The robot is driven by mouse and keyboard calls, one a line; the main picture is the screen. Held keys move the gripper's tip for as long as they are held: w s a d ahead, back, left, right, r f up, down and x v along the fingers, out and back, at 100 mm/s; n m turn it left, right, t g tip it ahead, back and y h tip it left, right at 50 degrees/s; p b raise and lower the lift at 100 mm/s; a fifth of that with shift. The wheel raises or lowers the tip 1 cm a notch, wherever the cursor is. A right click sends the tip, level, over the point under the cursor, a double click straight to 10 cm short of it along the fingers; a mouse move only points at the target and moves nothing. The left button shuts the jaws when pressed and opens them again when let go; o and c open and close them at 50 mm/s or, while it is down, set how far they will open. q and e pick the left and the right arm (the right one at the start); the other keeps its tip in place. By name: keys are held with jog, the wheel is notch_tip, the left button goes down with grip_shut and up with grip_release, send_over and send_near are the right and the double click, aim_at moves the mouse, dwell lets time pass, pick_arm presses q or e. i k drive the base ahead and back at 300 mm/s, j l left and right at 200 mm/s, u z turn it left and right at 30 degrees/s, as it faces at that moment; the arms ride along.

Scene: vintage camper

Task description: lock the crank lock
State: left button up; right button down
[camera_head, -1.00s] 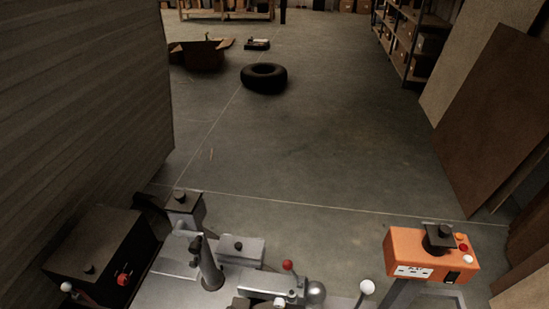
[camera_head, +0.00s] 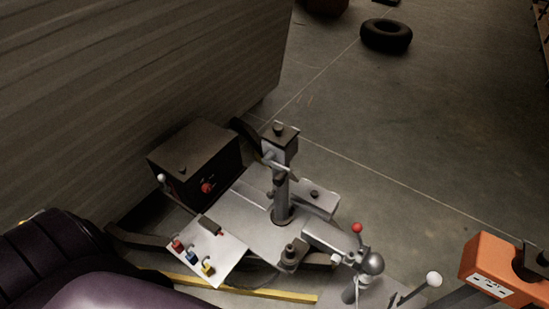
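The metal trailer hitch frame (camera_head: 245,215) lies in the middle of the head view. An upright grey jack post (camera_head: 282,205) rises from it, with a dark-topped block and a light crank-like handle (camera_head: 268,160) near its top. A lever with a red knob (camera_head: 357,228) stands by the round grey coupling ball (camera_head: 372,263). A white-knobbed lever (camera_head: 433,279) is at the lower right and another (camera_head: 161,178) is beside the black box. I cannot tell which part is the crank lock or how it is set. Neither gripper is in view.
A black box (camera_head: 195,160) with a red switch stands against the camper's ribbed wall (camera_head: 120,80). A plate (camera_head: 205,250) carries several coloured switches. An orange box (camera_head: 495,265) is at the lower right. Open concrete floor lies beyond, with a tire (camera_head: 386,35).

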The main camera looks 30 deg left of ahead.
aim_at(270, 194)
jog(key=u, duration=0.95)
